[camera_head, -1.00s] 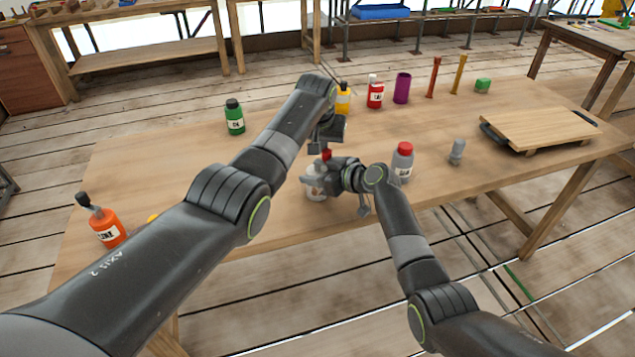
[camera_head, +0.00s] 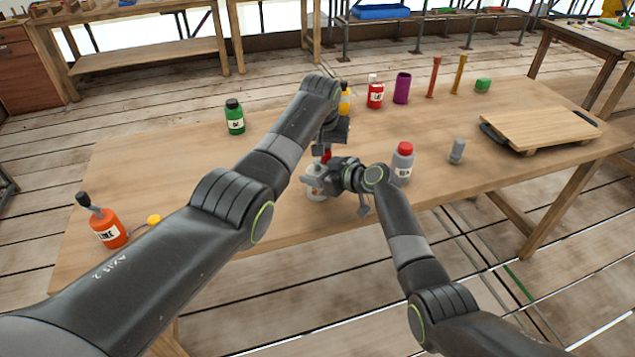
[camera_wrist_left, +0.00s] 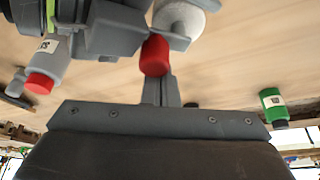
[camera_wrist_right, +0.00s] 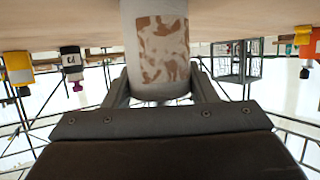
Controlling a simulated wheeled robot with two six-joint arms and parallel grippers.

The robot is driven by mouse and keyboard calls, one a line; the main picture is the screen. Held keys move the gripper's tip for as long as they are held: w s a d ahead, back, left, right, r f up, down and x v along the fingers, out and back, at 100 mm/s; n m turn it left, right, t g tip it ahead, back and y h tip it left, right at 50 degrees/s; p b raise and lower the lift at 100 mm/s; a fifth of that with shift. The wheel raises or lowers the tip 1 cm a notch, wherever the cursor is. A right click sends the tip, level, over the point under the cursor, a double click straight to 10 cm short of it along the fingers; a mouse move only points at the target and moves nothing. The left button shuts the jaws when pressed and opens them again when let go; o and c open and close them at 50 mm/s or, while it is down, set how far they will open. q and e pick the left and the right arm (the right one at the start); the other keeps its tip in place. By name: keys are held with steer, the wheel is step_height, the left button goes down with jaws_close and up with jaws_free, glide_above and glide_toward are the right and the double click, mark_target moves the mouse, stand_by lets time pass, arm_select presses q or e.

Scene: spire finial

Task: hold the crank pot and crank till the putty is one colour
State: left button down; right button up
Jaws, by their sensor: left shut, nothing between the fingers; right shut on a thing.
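The crank pot (camera_head: 316,194) is a pale grey-white cylinder near the table's front edge. My right gripper (camera_wrist_right: 160,88) is shut around its body and holds it upright. In the right wrist view the pot's window (camera_wrist_right: 163,50) shows putty mottled brown and pale, in patches. The red crank knob (camera_head: 326,156) is above the pot and also shows in the left wrist view (camera_wrist_left: 155,55). My left gripper (camera_wrist_left: 160,92) is shut and empty, its closed fingertips right at the knob. Whether they touch it cannot be told. My grippers hide part of the pot and crank.
A grey red-capped bottle (camera_head: 403,164) stands close right of my right gripper, with a small grey object (camera_head: 457,152) beyond. Red (camera_head: 375,95), yellow (camera_head: 345,98) and green (camera_head: 235,118) bottles stand behind. An orange bottle (camera_head: 108,228) is at left, a wooden board (camera_head: 545,128) at right.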

arm_select(q)
steer(key=shift+s+d, duration=0.4)
steer(key=shift+s, duration=0.4)
stand_by(0.6)
steer(key=shift+s+f, duration=0.1)
steer(key=shift+s, duration=0.05)
steer(key=shift+w+d, duration=0.15)
steer(key=shift+w, duration=0.1)
step_height(320, 180, up, 7)
stand_by(0.8)
stand_by(0.3)
steer(key=shift+s+d+f, duration=0.1)
steer(key=shift+d+f, duration=0.1)
steer(key=shift+f, duration=1.75)
